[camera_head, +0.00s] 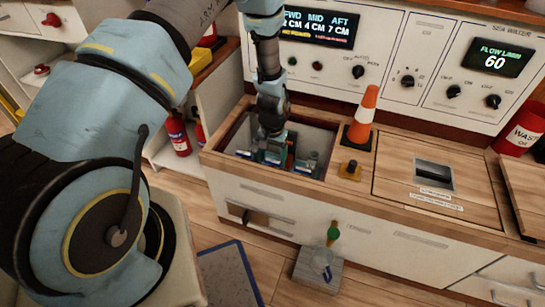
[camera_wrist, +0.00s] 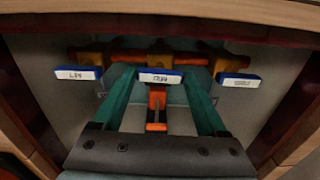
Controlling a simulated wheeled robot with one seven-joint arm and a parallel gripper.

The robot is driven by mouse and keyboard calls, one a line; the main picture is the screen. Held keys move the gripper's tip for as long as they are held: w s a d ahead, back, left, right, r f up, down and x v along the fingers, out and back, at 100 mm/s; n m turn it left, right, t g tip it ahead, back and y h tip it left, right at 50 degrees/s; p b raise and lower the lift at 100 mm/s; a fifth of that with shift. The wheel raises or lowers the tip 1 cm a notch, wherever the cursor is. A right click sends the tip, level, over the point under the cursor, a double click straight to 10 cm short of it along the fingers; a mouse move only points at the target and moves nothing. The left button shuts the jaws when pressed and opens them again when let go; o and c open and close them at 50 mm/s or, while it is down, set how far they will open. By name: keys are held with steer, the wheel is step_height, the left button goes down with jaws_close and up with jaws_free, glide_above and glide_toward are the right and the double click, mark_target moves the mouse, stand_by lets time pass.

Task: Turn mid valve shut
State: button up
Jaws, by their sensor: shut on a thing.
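The mid valve's blue handle with a white label (camera_wrist: 160,78) is in the middle of the wrist view, on a brass and orange pipe (camera_wrist: 157,98). It lies across the picture, in line with the handles beside it. My gripper (camera_wrist: 159,74) has its two green fingers at the two ends of this handle and is shut on it. A second blue handle (camera_wrist: 78,74) is to the left and a third (camera_wrist: 238,79) to the right, both clear of the fingers. In the head view my gripper (camera_head: 274,152) reaches down into the counter recess and hides much of the valves.
The wooden rim (camera_head: 235,164) of the recess surrounds my gripper closely. A display panel (camera_head: 318,27) is behind. Red extinguishers (camera_head: 178,132) stand at left.

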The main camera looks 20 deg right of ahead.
mark_target(272, 160)
steer(key=shift+n, duration=0.3)
stand_by(0.4)
steer(key=o, duration=1.1)
step_height(272, 160, up, 11)
steer(key=p, duration=0.1)
